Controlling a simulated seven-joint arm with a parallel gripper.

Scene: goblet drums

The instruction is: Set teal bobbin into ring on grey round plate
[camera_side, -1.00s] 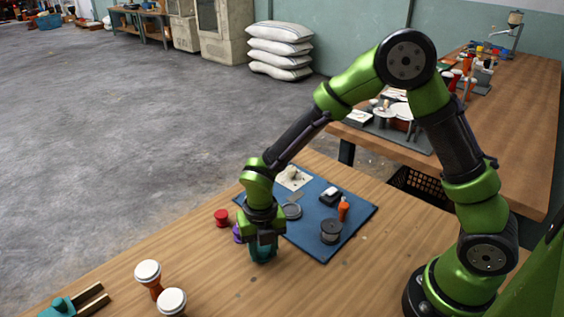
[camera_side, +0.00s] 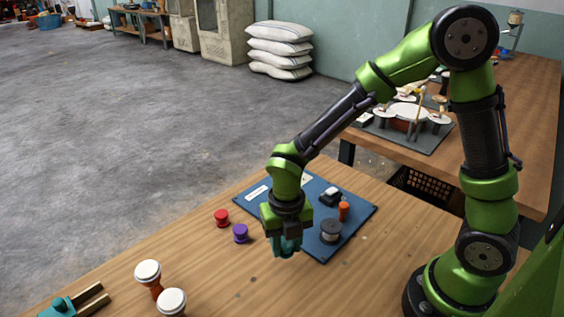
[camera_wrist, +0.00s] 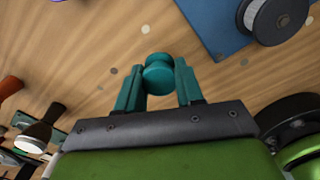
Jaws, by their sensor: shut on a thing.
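My gripper (camera_side: 287,244) is above the wooden table, in front of the blue mat's near edge. In the wrist view its teal fingers (camera_wrist: 159,82) are shut on the teal bobbin (camera_wrist: 158,72), one on each side. In the side view the bobbin hardly stands out from the teal fingers. The grey round plate and its ring are hidden behind my gripper in the side view, and I cannot make them out in the wrist view.
A red bobbin (camera_side: 222,218) and a purple bobbin (camera_side: 240,233) stand left of my gripper. White-topped drums (camera_side: 148,272) stand at front left.

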